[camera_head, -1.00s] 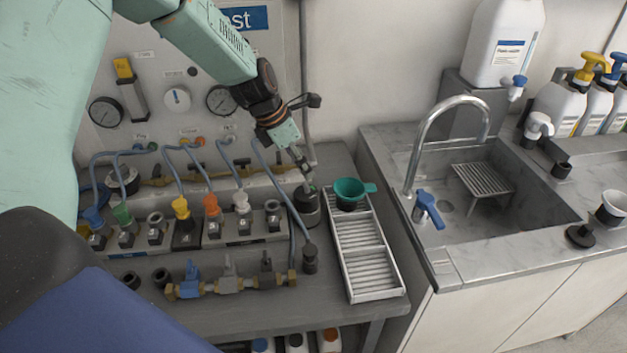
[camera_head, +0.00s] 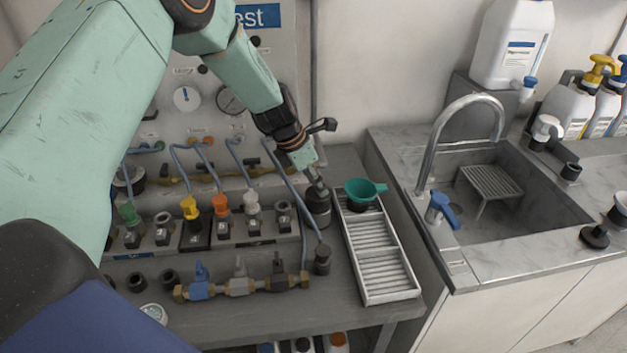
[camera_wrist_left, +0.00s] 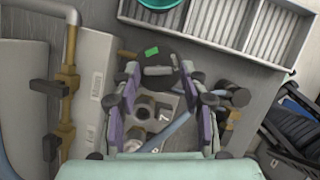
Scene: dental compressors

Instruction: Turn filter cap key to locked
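The black filter cap (camera_head: 317,207) stands on the bench, left of the drain tray. In the left wrist view the round dark cap (camera_wrist_left: 158,84) carries a short grey bar, seemingly the key (camera_wrist_left: 158,71), and a green mark (camera_wrist_left: 151,51) beside it. My left gripper (camera_head: 319,184) points down just over the cap. In the left wrist view its fingers (camera_wrist_left: 160,70) are spread, one on each side of the bar, with gaps visible. Contact cannot be told. The gripper partly hides the cap top in the head view. My right gripper is not in view.
A green funnel cup (camera_head: 361,192) sits at the back of the white slatted tray (camera_head: 415,291), close to the cap. Hoses and colored valve plugs (camera_head: 221,204) crowd the left. A brass valve manifold (camera_head: 240,286) lies in front. A sink (camera_head: 540,215) is right.

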